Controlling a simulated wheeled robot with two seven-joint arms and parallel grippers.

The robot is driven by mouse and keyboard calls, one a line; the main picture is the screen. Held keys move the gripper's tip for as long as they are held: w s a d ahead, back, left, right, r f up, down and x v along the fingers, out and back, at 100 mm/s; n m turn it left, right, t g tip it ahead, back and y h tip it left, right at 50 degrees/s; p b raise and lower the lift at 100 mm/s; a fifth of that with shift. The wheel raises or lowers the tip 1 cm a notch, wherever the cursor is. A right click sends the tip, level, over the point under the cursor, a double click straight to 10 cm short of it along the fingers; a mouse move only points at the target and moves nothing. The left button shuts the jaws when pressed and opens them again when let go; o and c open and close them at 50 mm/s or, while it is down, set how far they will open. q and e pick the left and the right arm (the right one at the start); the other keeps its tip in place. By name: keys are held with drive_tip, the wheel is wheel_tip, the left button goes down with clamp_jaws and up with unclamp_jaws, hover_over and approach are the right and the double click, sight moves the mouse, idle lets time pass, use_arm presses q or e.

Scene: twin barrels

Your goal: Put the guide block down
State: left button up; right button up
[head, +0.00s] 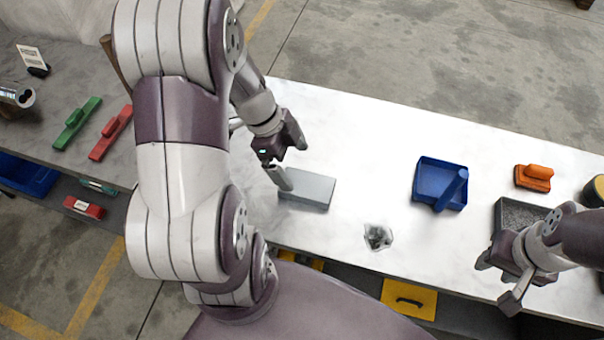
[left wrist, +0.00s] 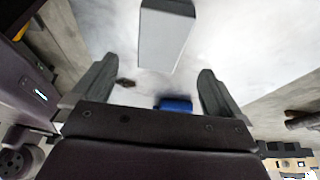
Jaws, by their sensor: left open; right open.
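The guide block appears to be the flat grey rectangular block (head: 310,190), which lies on the white table left of the middle. It also shows in the left wrist view (left wrist: 163,38), at the top, beyond the fingertips and not between them. My left gripper (head: 287,154) is open and empty, just left of and above the block; one finger overlaps the block's left end in the head view. Its two spread fingers show in the left wrist view (left wrist: 153,80). My right gripper (head: 500,279) is open at the table's right front, beside a dark tray.
The white table (head: 370,140) also carries a clear bag of dark bits (head: 378,237), a blue bin (head: 440,182), an orange-handled tool (head: 534,177) and the dark tray (head: 510,213). A grey side bench at left holds green (head: 77,124) and red (head: 110,133) tools. Table behind the block is clear.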

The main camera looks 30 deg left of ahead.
use_arm(q)
drive_tip(key=s+d+r+n+y, duration=0.1)
drive_tip(key=d+n+y, duration=0.1)
drive_tip(key=n, duration=0.5)
drive_tip(key=s+d+r+n+y, duration=0.1)
drive_tip(key=d+n, duration=0.3)
drive_tip(key=n, duration=0.4)
drive_tip(key=shift+s+d+r+y, duration=0.15)
drive_tip(key=shift+s+d+y, duration=0.1)
drive_tip(key=shift+y, duration=0.35)
